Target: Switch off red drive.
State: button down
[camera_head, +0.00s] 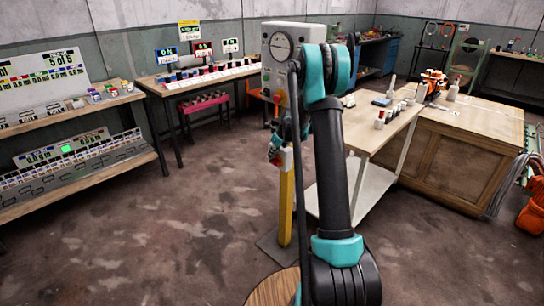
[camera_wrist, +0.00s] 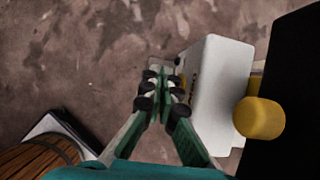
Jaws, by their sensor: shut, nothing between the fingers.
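A back table (camera_head: 200,78) carries three small display signs: blue (camera_head: 167,55), red (camera_head: 203,48) and green (camera_head: 230,45). Their lettering is too small to read surely. My gripper (camera_wrist: 158,82) is shut and empty in the wrist view, pointing away from the camera over the floor. A white box (camera_wrist: 222,85) is close beside its fingers on the right; I cannot tell whether they touch. In the head view my gripper (camera_head: 275,152) is partly hidden by my arm, beside a small box (camera_head: 286,158) on a yellow post (camera_head: 286,205).
A grey cabinet with a gauge (camera_head: 281,46) stands behind my arm. A shelf (camera_head: 80,110) with panels is at left. A wooden table (camera_head: 385,130) and a large wooden crate (camera_head: 460,150) are at right. The floor at front left is clear.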

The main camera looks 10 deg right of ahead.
jog(key=shift+w+r, duration=0.1)
jog(key=shift+r, duration=0.5)
